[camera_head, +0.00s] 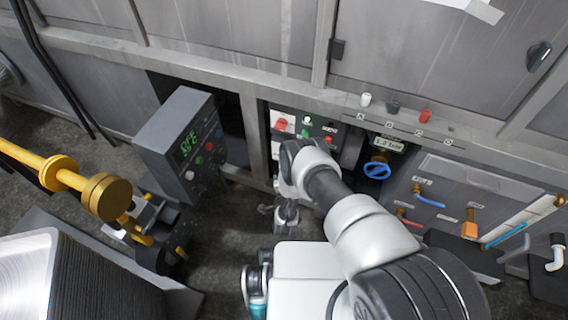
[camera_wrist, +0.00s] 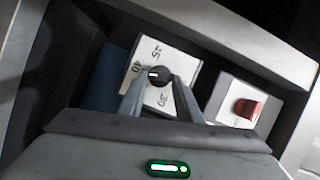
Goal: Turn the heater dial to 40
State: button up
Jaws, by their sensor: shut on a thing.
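The heater dial (camera_wrist: 155,75) is a round black knob on a white plate (camera_wrist: 144,57) marked with numbers, among them 40 at the left; the others are tilted and hard to read. A white mark on the knob lies towards the left, on the side of the 40. My gripper (camera_wrist: 158,84) has a grey finger on each side of the knob and is shut on it. In the head view my arm reaches down to the lower cabinets, and the dial cannot be made out there.
A red knob (camera_wrist: 247,109) on a white plate sits right of the dial, inside the same recess. In the head view, a grey box (camera_head: 180,140) with a green display stands left of my arm. A blue valve wheel (camera_head: 377,170) and pipe fittings are to the right.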

jog(key=shift+w+d+f+m+t, duration=0.1)
jog(key=shift+m+t, duration=0.5)
jog(key=shift+m, duration=0.7)
jog(key=o, duration=1)
jog(key=shift+o, duration=0.2)
jog(key=shift+f, duration=0.1)
